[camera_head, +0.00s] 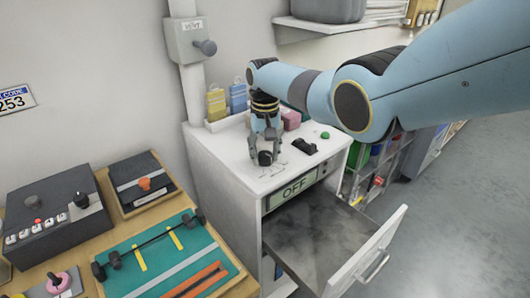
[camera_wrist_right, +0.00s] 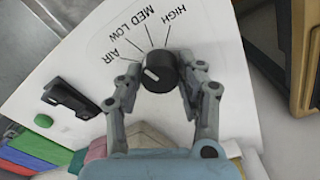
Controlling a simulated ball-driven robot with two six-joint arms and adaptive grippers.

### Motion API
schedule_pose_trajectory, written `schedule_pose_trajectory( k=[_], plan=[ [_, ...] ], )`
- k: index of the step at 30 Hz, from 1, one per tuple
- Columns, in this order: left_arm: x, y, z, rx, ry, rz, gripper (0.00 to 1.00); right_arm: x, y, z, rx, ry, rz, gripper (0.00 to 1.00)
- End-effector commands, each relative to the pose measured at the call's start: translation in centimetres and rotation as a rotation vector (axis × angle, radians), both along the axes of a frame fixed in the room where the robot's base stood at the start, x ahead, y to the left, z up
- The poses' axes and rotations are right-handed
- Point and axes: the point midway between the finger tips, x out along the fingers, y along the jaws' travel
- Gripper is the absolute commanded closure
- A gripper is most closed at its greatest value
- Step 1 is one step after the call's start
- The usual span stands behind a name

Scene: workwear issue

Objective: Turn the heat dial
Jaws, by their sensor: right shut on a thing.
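The heat dial (camera_wrist_right: 160,72) is a round black knob with a white mark, on the white top of a cabinet. In the wrist view the labels AIR, LOW, MED and HIGH fan out around it, and the white mark lies toward the AIR side. My right gripper (camera_wrist_right: 160,80) has one finger on each side of the dial and is shut on it. In the head view my right gripper (camera_head: 265,148) reaches down onto the dial (camera_head: 265,158) from above. The cabinet's front display (camera_head: 293,190) reads OFF. My left gripper is not in view.
A black switch (camera_head: 304,146) and a green button (camera_head: 325,135) sit right of the dial. An open drawer (camera_head: 375,262) juts out below. Small bags (camera_head: 216,104) and a pink block (camera_head: 291,120) stand behind. A bench with a control box (camera_head: 50,215) is at left.

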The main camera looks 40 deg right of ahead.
Motion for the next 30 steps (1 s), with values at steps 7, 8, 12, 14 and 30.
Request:
schedule_pose_trajectory(
  k=[7, 8, 12, 14, 30],
  plan=[
    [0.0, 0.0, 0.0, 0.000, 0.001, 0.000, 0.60, 0.1, 0.0, 0.1, -0.001, -0.002, 0.001, 0.45],
    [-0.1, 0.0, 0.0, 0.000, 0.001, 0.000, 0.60, 0.1, 0.0, 0.0, -0.001, -0.002, 0.001, 0.41],
    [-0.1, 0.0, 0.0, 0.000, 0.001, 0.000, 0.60, 0.0, 0.0, 0.0, -0.001, -0.002, 0.001, 0.39],
    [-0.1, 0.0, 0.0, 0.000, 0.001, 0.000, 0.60, 0.0, 0.0, 0.0, 0.000, -0.001, 0.001, 0.39],
    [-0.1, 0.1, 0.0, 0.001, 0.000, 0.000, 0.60, 0.2, -0.1, 7.5, -0.002, -0.006, 0.001, 0.39]
  ],
)
